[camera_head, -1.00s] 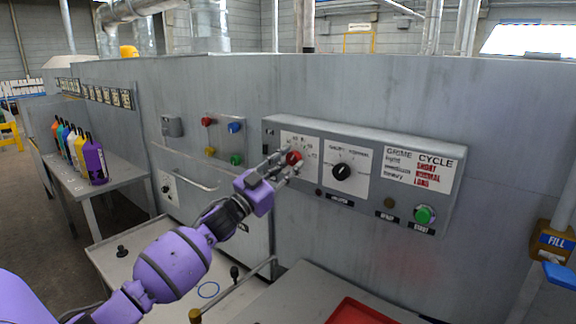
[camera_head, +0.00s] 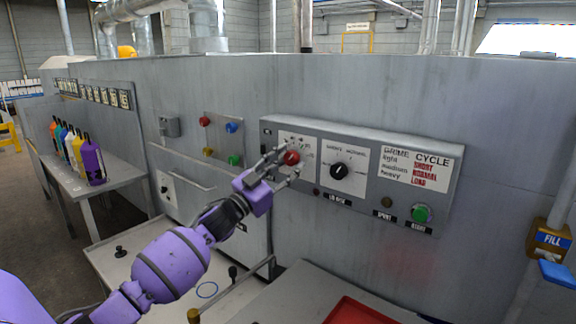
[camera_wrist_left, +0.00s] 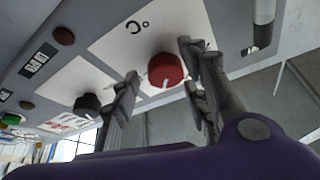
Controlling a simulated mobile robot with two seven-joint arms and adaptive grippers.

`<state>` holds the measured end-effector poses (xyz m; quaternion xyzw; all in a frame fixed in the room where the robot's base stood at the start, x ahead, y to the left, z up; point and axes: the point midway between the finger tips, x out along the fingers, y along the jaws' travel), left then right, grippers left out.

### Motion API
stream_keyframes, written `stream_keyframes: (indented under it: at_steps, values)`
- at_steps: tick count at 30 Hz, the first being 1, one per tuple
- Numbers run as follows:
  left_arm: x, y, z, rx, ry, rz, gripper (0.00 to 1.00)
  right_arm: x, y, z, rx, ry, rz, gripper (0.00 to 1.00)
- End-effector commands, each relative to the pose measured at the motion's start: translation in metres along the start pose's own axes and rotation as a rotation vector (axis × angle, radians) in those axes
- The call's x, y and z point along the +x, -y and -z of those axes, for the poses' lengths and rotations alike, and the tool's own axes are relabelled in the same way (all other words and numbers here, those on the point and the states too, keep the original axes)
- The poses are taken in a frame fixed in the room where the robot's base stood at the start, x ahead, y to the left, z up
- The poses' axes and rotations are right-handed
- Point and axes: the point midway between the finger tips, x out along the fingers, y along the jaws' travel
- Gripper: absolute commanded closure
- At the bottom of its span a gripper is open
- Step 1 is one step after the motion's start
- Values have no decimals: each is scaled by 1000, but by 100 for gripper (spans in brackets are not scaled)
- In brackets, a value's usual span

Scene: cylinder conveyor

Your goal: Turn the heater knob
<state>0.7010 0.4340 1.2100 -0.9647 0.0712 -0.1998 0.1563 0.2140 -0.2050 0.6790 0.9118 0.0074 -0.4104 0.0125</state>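The red heater knob (camera_head: 291,158) sits on a white plate at the left part of the grey control panel (camera_head: 450,205). In the left wrist view the red knob (camera_wrist_left: 166,70) lies between the fingers, with a white mark on its face. My left gripper (camera_head: 280,162) is open, its fingers on either side of the knob. In the left wrist view the gripper (camera_wrist_left: 160,85) shows a gap between each finger and the knob on the left; the right fingers are close to it, and contact cannot be told. My right gripper is not in view.
A black knob (camera_head: 340,171) and a green button (camera_head: 421,213) are on the same panel, to the right. Red, blue, yellow and green knobs are on a plate (camera_head: 221,141) to the left. Several bottles (camera_head: 92,160) stand on a side table. A red tray (camera_head: 362,312) is below.

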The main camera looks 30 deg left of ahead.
Motion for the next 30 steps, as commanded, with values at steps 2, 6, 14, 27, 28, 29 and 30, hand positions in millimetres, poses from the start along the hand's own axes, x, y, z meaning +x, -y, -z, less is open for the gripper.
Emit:
stream_keyframes:
  at_steps: [2, 6, 14, 27, 28, 29, 30]
  values:
    - [-6, 0, -2, -1, 2, 1, 59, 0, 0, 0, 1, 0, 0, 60]
    - [-27, 0, -2, -1, 4, 0, 59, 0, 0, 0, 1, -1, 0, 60]
    - [-83, -1, -2, -1, 3, -1, 59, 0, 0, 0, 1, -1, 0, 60]
    - [-119, -1, 1, 0, -2, -1, 59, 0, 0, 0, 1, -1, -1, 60]
    - [-119, -1, 1, 0, -2, -1, 59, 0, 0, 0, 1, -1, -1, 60]
    - [-119, -1, 1, 0, -2, -1, 59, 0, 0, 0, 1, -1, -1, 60]
    - [-119, -1, 0, -1, -2, -1, 59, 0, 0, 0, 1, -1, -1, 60]
